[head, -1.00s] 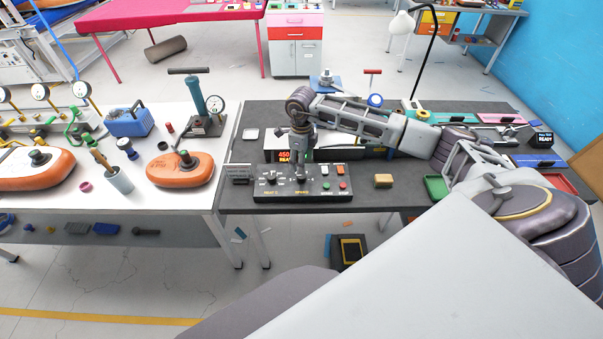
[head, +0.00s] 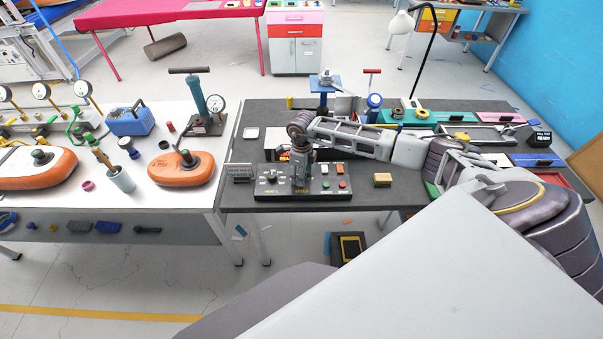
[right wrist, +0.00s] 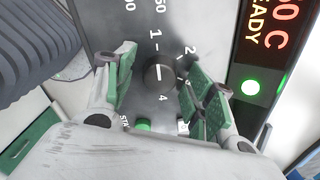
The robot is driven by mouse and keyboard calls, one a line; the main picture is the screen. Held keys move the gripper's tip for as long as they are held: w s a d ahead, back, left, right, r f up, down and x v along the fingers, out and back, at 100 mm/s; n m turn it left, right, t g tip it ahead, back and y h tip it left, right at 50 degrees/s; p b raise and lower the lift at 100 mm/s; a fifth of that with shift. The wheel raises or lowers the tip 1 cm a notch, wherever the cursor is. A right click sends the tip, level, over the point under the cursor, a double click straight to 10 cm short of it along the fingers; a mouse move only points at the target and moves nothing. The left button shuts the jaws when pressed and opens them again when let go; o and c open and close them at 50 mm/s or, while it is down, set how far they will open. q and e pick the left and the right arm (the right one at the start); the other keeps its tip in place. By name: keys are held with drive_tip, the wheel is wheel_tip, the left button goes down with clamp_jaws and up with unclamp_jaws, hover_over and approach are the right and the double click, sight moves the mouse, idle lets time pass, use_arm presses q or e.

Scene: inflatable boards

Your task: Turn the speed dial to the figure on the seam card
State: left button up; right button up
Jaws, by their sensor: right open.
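The speed dial (right wrist: 160,73) is a dark round knob with a white pointer line, between my fingers in the right wrist view. Figures 1, 2 and 4 show around it; the line lies roughly towards the 1. My right gripper (right wrist: 159,86) is open, its green-padded fingers on either side of the knob and apart from it. In the head view my right gripper (head: 301,186) is over the middle of the dark control panel (head: 326,194) and hides the dial. A small grey card (head: 240,171) stands at the panel's left; its writing is too small to read. My left gripper is out of view.
A green button (right wrist: 143,125) lies near the dial. A lit red readout (right wrist: 265,25) with a green lamp stands beside the panel. A blue clamp-like tool stands behind.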

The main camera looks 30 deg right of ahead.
drive_tip(key=c, duration=1)
drive_tip(key=shift+m, duration=0.5)
drive_tip(key=m+b, duration=0.1)
drive_tip(key=m, duration=0.3)
drive_tip(key=shift+b, duration=0.4)
drive_tip(key=m, duration=0.4)
drive_tip(key=shift+b, duration=0.3)
drive_tip(key=shift+m, duration=1.4)
drive_tip(key=o, duration=1)
